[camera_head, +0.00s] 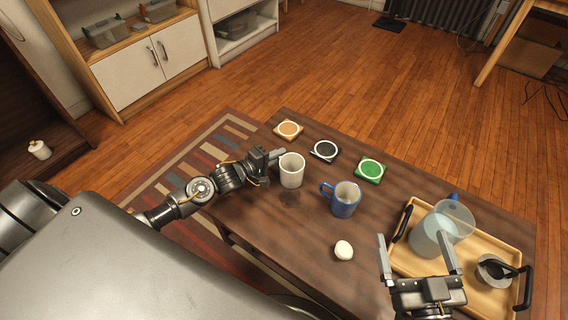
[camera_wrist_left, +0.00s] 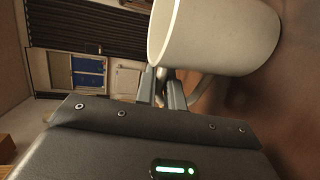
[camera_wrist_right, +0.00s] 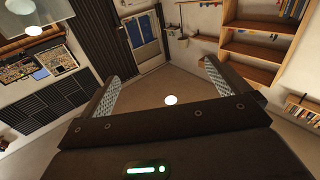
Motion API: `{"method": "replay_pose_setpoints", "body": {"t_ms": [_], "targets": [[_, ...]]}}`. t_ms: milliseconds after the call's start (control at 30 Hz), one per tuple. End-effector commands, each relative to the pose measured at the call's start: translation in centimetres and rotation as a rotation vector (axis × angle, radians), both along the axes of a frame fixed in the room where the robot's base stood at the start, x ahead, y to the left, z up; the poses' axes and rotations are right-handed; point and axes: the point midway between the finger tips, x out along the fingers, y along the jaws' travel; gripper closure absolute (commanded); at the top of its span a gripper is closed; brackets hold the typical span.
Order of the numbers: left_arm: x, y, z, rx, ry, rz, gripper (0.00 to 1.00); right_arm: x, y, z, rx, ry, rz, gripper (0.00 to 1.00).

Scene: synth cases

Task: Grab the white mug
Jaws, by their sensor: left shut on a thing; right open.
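The white mug (camera_head: 292,171) is upright near the left edge of the dark wooden table (camera_head: 290,235). A dark shadow shows just below it, so it appears to be slightly above the tabletop. My left gripper (camera_head: 274,156) comes in from the left and is shut on the mug's handle. In the left wrist view the mug (camera_wrist_left: 225,38) fills the upper right, its handle between the fingers (camera_wrist_left: 160,78). My right gripper (camera_head: 416,250) is open and empty over the tray side of the table; its spread fingers show in the right wrist view (camera_wrist_right: 160,78).
A blue mug (camera_head: 346,201) stands right of the white mug, with a white egg-like object (camera_head: 343,250) in front. A wooden tray (camera_head: 484,246) holds a clear pitcher (camera_head: 433,236) and a grey cup (camera_head: 491,269).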

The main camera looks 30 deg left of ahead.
Motion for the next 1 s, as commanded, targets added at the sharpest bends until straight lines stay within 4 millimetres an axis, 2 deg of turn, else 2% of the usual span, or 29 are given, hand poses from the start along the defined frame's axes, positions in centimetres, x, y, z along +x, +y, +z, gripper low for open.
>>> {"method": "replay_pose_setpoints", "body": {"t_ms": [167, 267, 467, 533, 667, 800, 1000], "targets": [[0.0, 0.0, 0.5, -0.001, -0.002, 0.0, 1.0, 0.1, -0.2, -0.2, -0.01, 0.023, -0.007, 0.0], [0.0, 0.0, 1.1, -0.001, -0.003, 0.0, 1.0, 0.2, -0.7, -1.3, -0.042, 0.086, -0.025, 0.0], [0.0, 0.0, 3.6, -0.003, -0.003, 0.0, 1.0, 0.1, -3.0, -4.6, -0.136, 0.3, -0.089, 0.0], [-0.8, 0.7, 4.6, 0.001, 0.0, 0.0, 1.0, -0.4, -4.3, -6.2, -0.18, 0.41, -0.12, 0.0], [-2.1, 2.1, 6.9, 0.002, -0.001, 0.001, 1.0, -2.2, -6.8, -9.1, -0.257, 0.625, -0.177, 0.0], [-3.5, 3.4, 9.2, 0.002, 0.0, 0.0, 1.0, -4.9, -9.4, -11.5, -0.325, 0.848, -0.231, 0.0], [-6.5, 6.2, 10.9, 0.001, 0.003, 0.0, 1.0, -9.1, -12.2, -13.4, -0.391, 1.117, -0.286, 0.0]]}}
